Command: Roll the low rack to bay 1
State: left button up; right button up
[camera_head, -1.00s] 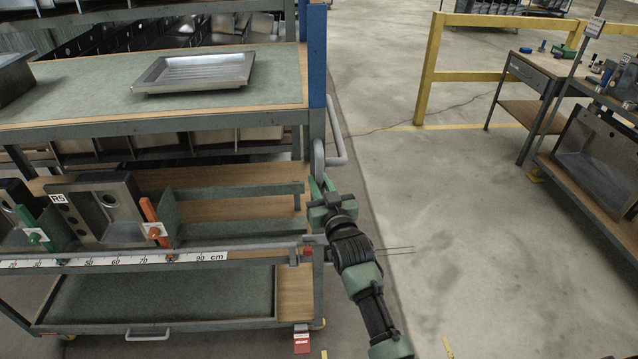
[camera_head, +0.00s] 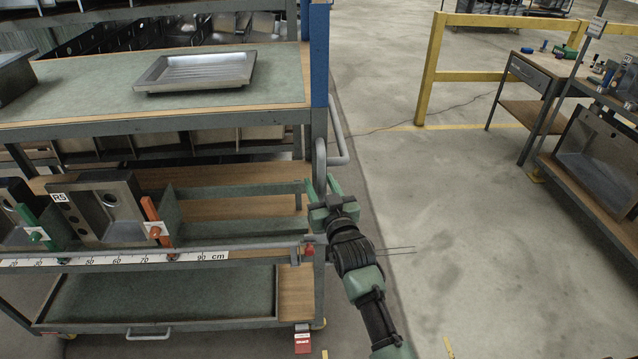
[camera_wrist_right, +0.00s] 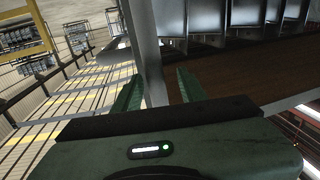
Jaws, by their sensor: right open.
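The low rack (camera_head: 180,253) stands at the left in the head view, with wooden shelves, a centimetre scale along its front rail and a red tag by its right foot. A grey bent handle bar (camera_head: 336,145) is at the right end of the racks; which rack it belongs to is unclear. My right gripper (camera_head: 322,184) is open at the low rack's right end, just below that bar. In the right wrist view a grey bar (camera_wrist_right: 148,55) runs between the two green fingers; contact cannot be told. My left gripper is out of view.
The low rack carries steel sinks (camera_head: 98,208) and red and green clamps. A taller rack with a steel tray (camera_head: 195,72) stands behind. Open concrete floor (camera_head: 440,230) lies to the right, bounded by a yellow rail (camera_head: 430,70) and a workbench (camera_head: 540,75).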

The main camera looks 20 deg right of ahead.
jog(key=s+b, duration=0.1)
jog(key=s, duration=0.5)
jog(key=shift+s+a, duration=0.3)
jog(key=shift+s, duration=0.1)
jog(key=s+a+f+n+g, duration=0.1)
jog(key=s+f+g, duration=0.3)
jog(key=f, duration=0.9)
jog(key=s+a+f+g+y+b, duration=0.1)
jog(key=s+f, duration=0.5)
jog(key=f, duration=0.6)
jog(key=s+a+f+n+g, duration=0.1)
jog(key=s+a+f+g, duration=0.3)
jog(key=f, duration=0.9)
jog(key=s+d+f+g, duration=0.2)
jog(key=s+f, duration=0.6)
jog(key=s, duration=0.3)
jog(key=s+d+f+g, duration=0.2)
jog(key=s+d+f, duration=0.1)
jog(key=s+f, duration=0.6)
jog(key=s+d+f+g, duration=0.1)
jog(key=s+f+g, duration=0.1)
jog(key=s, duration=0.7)
jog(key=s+d+f+g, duration=0.2)
jog(key=s, duration=0.8)
jog(key=shift+s+d+n, duration=0.15)
jog(key=shift+s+n, duration=0.15)
jog(key=shift+n, duration=0.1)
